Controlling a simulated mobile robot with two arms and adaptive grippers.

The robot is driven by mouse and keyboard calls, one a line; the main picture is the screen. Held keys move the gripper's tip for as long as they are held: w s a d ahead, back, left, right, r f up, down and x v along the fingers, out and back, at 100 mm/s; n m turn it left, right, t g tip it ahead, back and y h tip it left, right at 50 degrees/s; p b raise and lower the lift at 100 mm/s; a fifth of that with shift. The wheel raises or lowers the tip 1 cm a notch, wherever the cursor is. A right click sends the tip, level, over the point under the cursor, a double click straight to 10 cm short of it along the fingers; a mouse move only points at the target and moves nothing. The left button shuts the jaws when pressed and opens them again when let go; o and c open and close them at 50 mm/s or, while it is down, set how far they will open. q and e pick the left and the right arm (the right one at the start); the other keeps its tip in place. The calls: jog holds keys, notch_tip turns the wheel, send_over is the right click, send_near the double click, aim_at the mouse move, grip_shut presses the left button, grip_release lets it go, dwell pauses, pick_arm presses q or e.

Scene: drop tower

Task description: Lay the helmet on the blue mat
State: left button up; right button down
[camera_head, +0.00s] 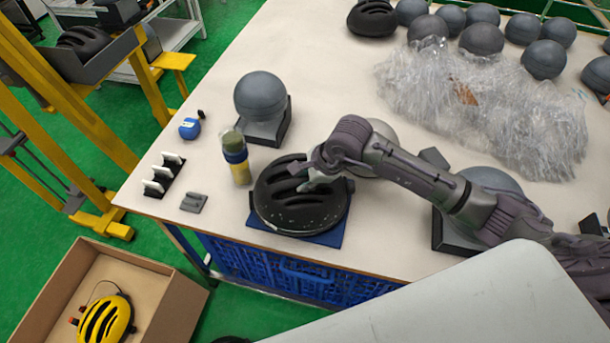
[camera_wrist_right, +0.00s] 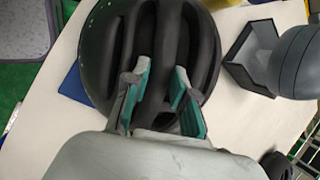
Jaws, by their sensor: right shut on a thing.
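The black helmet (camera_head: 285,212) is over the blue mat (camera_head: 325,238) near the front edge of the table, covering most of it. A front strip and the right corner of the mat show. I cannot tell whether the helmet touches the mat or hangs just above it. My right gripper (camera_head: 312,178) is at the top of the helmet and shut on it. In the right wrist view the gripper's fingers (camera_wrist_right: 160,85) are in the vents of the helmet (camera_wrist_right: 155,35), and a blue corner of the mat (camera_wrist_right: 74,84) shows beside it. My left gripper is not in view.
Left of the helmet stand a banded cylinder (camera_head: 236,158), a grey ball (camera_head: 261,96) on a dark stand, a blue object (camera_head: 190,128) and a small rack (camera_head: 163,176). Clear plastic wrap (camera_head: 485,100) lies at the back right. A cardboard box (camera_head: 150,285) holds a yellow helmet (camera_head: 106,320).

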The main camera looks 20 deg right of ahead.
jog(key=shift+f, duration=0.25)
jog(key=c, duration=0.9)
grip_release()
jog(key=shift+c, duration=0.2)
jog(key=shift+s+d+r, duration=0.1)
jog(key=shift+d+r, duration=0.05)
jog(key=shift+r, duration=0.25)
jog(key=b+v, duration=0.2)
jog(key=v, duration=0.9)
jog(key=shift+s+d, duration=0.1)
jog(key=shift+s, duration=0.1)
